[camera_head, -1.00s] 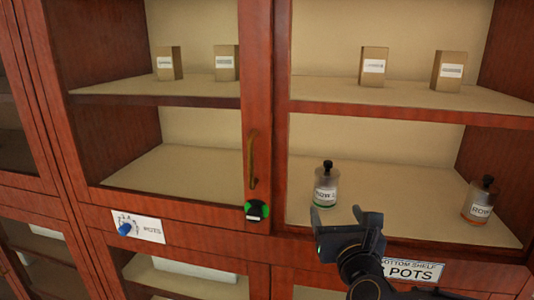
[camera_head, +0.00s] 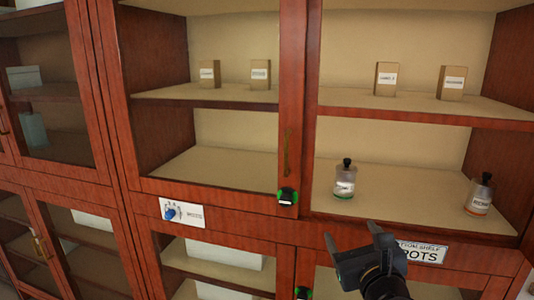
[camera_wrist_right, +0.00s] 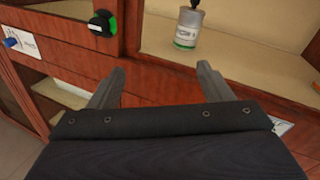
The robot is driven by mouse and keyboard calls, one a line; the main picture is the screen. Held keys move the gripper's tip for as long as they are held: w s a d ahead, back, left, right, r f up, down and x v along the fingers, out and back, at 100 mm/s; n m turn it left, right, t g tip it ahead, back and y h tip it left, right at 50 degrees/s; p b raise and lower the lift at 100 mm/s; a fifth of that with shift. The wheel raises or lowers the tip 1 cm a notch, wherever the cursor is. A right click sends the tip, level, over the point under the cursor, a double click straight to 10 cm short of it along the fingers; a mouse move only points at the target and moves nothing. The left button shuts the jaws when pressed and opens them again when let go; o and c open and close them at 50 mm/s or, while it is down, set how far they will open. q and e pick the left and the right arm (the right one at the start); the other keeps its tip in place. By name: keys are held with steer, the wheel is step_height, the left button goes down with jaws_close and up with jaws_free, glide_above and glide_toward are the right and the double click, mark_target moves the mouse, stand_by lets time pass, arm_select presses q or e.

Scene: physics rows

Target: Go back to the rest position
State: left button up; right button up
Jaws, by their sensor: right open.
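My right gripper (camera_head: 352,244) is open and empty in front of the cabinet, just below the edge of the lower shelf. In the right wrist view its two fingers (camera_wrist_right: 160,85) are spread apart with nothing between them. A bottle with a black stopper and a green-edged label (camera_head: 344,180) stands upright on the lower shelf, beyond the gripper and apart from it; it also shows at the top of the right wrist view (camera_wrist_right: 188,28). My left gripper is not in view.
A second bottle (camera_head: 479,195) stands at the shelf's right. Several small labelled boxes (camera_head: 386,79) stand on the upper shelf. The cabinet frame carries a round black and green device (camera_head: 287,196), a sign with a blue knob (camera_head: 182,213) and a POTS sign (camera_head: 423,252).

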arm_select(q)
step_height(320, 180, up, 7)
steer(key=p, duration=0.6)
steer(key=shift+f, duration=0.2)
arm_select(e)
steer(key=s+d+f+n+g+y, duration=0.1)
steer(key=s+f+n+g, duration=0.2)
steer(key=s+n, duration=0.5)
steer(key=s+d+f+n+g, duration=0.1)
steer(key=s+f+n+g, duration=0.2)
steer(key=s+n+g, duration=0.2)
steer(key=s+d+f+n+g+y, duration=0.1)
steer(key=s+f+n+g, duration=0.2)
steer(key=s+n, duration=0.8)
steer(key=n, duration=0.7)
steer(key=shift+d+f+g+y, duration=0.3)
steer(key=shift+d+f+g, duration=0.05)
steer(key=shift+g, duration=0.05)
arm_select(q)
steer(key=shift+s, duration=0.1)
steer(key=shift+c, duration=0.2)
arm_select(e)
steer(key=shift+c, duration=0.3)
